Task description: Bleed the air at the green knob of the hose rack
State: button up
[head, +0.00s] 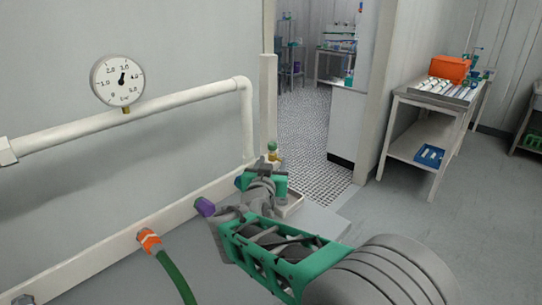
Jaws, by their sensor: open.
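The hose rack is a pale rail (75,272) along the wall at the left in the head view. A small knob with a greenish top (272,147) stands at its far end, above a brass-coloured part. My gripper (267,163) is open at the end of my green and grey arm, just in front of and below this knob in the picture. Its jaws look empty. Whether they touch the knob I cannot tell, and the knob's lower part is partly hidden.
A purple knob (205,207) sits on the rail left of my arm. A white pipe (130,117) with a gauge (117,81) runs above.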

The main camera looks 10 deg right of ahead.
aim_at(272, 148)
jog(key=shift+w+a+r+t, duration=0.45)
jog(key=shift+w+r+t, duration=0.15)
jog(key=shift+w+r, duration=0.2)
jog(key=p+x, duration=0.1)
jog(key=x, duration=0.5)
jog(key=shift+w+d+f+p, duration=0.1)
jog(key=shift+w+d+p, duration=0.2)
jog(key=shift+p, duration=0.1)
grip_shut()
